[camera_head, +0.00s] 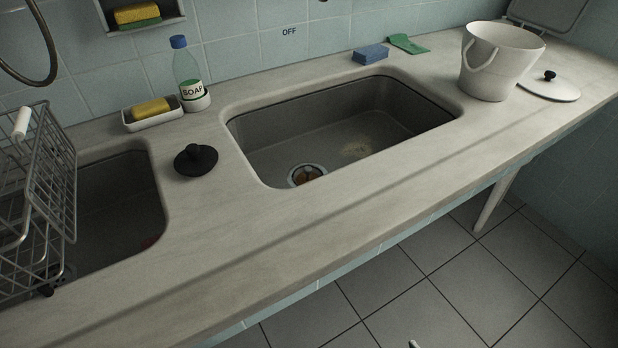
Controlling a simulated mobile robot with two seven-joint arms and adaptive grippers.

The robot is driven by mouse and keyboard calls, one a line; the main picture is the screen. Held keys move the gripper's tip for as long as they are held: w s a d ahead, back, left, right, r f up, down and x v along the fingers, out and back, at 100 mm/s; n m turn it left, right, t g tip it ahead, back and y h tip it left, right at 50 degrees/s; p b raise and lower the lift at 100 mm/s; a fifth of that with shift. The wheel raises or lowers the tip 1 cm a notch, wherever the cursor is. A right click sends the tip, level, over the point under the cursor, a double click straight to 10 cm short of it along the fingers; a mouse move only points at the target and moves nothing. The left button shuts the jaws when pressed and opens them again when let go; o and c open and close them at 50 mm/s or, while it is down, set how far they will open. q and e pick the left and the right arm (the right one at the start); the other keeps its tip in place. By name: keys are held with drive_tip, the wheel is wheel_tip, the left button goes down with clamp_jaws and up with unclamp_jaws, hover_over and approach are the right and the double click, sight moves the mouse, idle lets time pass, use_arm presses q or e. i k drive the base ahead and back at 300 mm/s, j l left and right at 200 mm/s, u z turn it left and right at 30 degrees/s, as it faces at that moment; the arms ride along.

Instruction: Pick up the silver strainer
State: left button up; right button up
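A round silver strainer (307,175) sits at the drain in the floor of the right-hand sink, near its front left corner. Its rim is pale metal and its middle looks brown-orange; whether that is debris or the drain below, I cannot tell. The front sink edge comes close to it. Neither of my grippers can be made out in the view. A tiny pale tip shows at the bottom edge, too little to identify.
A black plug (195,160) lies between the right sink (345,135) and the left sink (115,210). A wire rack (45,190) stands at the left sink. A soap bottle (188,75), blue sponge (370,54) and white bucket (490,70) stand behind. The front counter is clear.

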sight(307, 173)
drive_tip(key=k+l, duration=0.1)
drive_tip(key=l, duration=1.6)
drive_tip(key=k+l, duration=0.15)
drive_tip(key=l, duration=0.65)
drive_tip(key=z, duration=0.05)
